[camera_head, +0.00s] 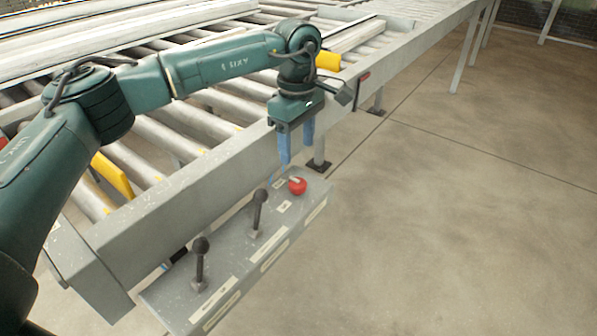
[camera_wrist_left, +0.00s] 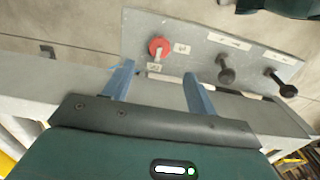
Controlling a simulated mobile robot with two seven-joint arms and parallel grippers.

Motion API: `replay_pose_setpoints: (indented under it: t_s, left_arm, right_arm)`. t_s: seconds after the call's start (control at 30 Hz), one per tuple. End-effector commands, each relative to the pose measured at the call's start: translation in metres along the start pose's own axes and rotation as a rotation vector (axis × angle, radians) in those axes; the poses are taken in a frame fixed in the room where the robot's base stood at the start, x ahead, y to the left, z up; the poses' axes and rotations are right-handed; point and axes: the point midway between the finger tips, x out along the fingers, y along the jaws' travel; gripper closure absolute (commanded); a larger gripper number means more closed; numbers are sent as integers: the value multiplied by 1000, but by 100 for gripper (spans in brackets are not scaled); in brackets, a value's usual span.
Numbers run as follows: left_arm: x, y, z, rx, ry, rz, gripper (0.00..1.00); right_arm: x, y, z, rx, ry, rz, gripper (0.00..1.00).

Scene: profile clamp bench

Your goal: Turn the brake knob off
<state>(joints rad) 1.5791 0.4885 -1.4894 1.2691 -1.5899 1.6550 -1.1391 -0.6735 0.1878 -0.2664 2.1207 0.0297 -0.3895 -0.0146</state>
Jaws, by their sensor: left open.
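The red brake knob (camera_head: 297,186) sits at the far end of a grey control panel (camera_head: 240,252) on the side of the roller bench. It also shows in the left wrist view (camera_wrist_left: 158,47), with a pale bar across it and small labels beside it. My left gripper (camera_head: 296,150) points down above and just behind the knob in the head view, its blue fingers apart and empty. In the left wrist view the left gripper (camera_wrist_left: 160,82) has the knob beyond its fingertips, nearer the left finger, not touching. My right gripper is not in view.
Two black-knobbed levers, a nearer one (camera_head: 201,262) and a middle one (camera_head: 259,210), stand up from the panel beside the knob. The bench's grey side rail (camera_head: 190,190) runs close behind the panel. Yellow clamp pieces (camera_head: 328,61) stand among the rollers. The floor at right is clear.

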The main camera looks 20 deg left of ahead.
Motion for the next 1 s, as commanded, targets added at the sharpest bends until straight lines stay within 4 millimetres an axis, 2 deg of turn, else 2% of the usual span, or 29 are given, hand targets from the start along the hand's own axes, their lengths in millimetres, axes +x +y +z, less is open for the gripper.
replay_pose_setpoints:
  t_s: [0.03,0.2,0.4,0.6,0.83,1.0]
  left_arm:
    - [12,-1,0,0,0,-6,43]
    - [47,-1,0,-1,0,-4,43]
    - [76,0,0,-1,0,-2,43]
    - [88,0,0,-1,-1,0,43]
    - [88,0,0,-1,-1,0,43]
    - [88,0,0,-1,-1,0,55]
  right_arm:
    - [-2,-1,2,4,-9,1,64]
    - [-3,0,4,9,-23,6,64]
    - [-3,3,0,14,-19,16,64]
    - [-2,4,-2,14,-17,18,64]
    - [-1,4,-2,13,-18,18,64]
    - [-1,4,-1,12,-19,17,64]
